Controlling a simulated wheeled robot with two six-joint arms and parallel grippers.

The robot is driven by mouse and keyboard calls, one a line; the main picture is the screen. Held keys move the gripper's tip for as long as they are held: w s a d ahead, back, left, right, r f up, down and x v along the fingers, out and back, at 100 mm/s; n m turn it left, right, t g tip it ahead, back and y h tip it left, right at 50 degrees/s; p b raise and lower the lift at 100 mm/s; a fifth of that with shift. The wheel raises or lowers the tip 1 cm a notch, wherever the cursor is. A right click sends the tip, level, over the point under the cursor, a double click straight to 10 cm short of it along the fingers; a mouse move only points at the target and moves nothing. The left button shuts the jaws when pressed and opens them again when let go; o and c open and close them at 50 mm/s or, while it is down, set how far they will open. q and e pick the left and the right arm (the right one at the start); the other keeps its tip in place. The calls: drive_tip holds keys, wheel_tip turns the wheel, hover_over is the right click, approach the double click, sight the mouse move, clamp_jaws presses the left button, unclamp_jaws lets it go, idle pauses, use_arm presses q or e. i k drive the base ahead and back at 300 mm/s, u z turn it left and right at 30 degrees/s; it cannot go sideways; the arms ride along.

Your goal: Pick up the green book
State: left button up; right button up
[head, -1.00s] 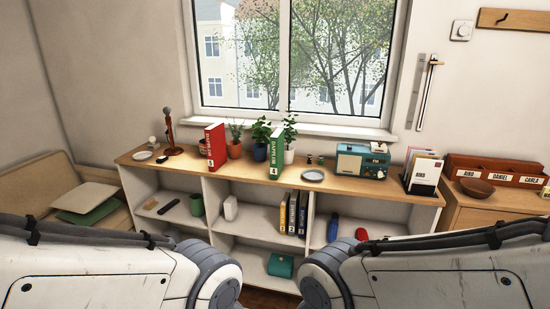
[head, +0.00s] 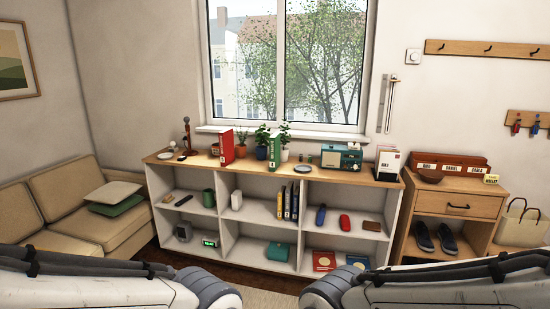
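The green book (head: 274,151) stands upright on the wooden top of the low white shelf unit (head: 162,162), under the window. A red book (head: 227,146) stands upright to its left. Small potted plants are between and behind the two books. Both of my arms show only as white links at the bottom left and bottom right of the head view. Neither gripper is in the picture, and nothing is seen touching the green book.
A teal radio (head: 341,156) and a small dish stand right of the green book. A beige sofa (head: 70,220) is left, a wooden cabinet (head: 456,205) right. A strip of floor shows before the shelf.

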sight(274, 140)
drive_tip(key=u, duration=0.65)
drive_tip(key=i, duration=0.6)
drive_tip(key=u, duration=1.05)
drive_tip(key=i, duration=1.65)
drive_tip(key=z, duration=0.95)
drive_tip(key=i, duration=0.75)
drive_tip(key=z, duration=0.75)
drive_tip(key=i, duration=0.6)
drive_tip(key=z, duration=0.05)
